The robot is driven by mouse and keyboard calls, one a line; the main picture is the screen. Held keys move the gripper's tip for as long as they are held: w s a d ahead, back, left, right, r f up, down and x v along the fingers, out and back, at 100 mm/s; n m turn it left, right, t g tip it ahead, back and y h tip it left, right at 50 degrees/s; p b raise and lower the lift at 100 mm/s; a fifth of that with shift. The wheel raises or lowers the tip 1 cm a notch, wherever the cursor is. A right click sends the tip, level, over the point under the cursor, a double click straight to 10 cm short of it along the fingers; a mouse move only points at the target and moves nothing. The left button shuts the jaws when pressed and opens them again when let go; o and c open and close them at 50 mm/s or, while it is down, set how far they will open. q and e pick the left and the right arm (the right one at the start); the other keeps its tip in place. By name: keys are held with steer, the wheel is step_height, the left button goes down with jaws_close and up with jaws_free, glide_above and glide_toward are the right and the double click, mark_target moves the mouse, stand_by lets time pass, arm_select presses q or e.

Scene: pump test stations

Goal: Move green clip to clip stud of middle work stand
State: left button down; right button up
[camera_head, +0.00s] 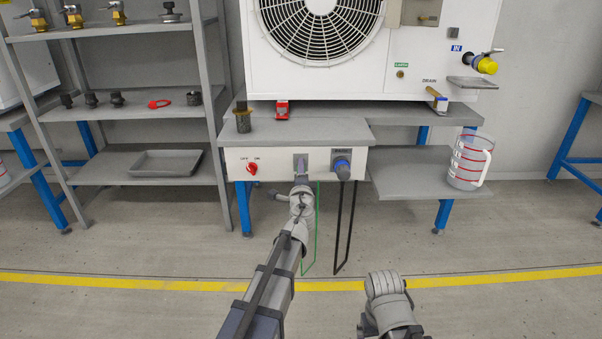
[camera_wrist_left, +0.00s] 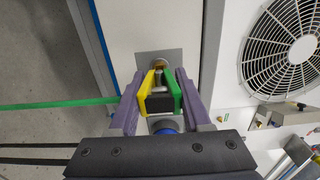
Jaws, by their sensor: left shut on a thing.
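The green clip (camera_wrist_left: 173,92), with green and yellow sides and a dark block between them, is between the purple-grey fingers of my left gripper (camera_wrist_left: 160,102), which is shut on it. The clip's front reaches a brass-coloured stud (camera_wrist_left: 158,64) on a grey plate (camera_wrist_left: 176,57); whether its jaws grip the stud cannot be told. In the head view my left gripper (camera_head: 300,168) is at the front panel of the middle work stand (camera_head: 325,155) and hides the clip and stud. My right arm shows at the bottom, but its gripper is not visible.
A green cable (camera_head: 317,215) and black cable (camera_head: 340,235) hang below the panel, beside my left arm. A red switch (camera_head: 252,168) and blue connector (camera_head: 342,167) flank the gripper. A measuring jug (camera_head: 468,160) stands on the right shelf. The floor in front is clear.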

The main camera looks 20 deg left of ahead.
arm_select(q)
steer(key=shift+w, duration=0.2)
steer(key=shift+c, duration=1.4)
jaws_free()
steer(key=shift+s, duration=0.1)
steer(key=v, duration=0.7)
steer(key=shift+s, duration=0.35)
steer(key=shift+s+d, duration=0.1)
steer(key=shift+d, duration=0.05)
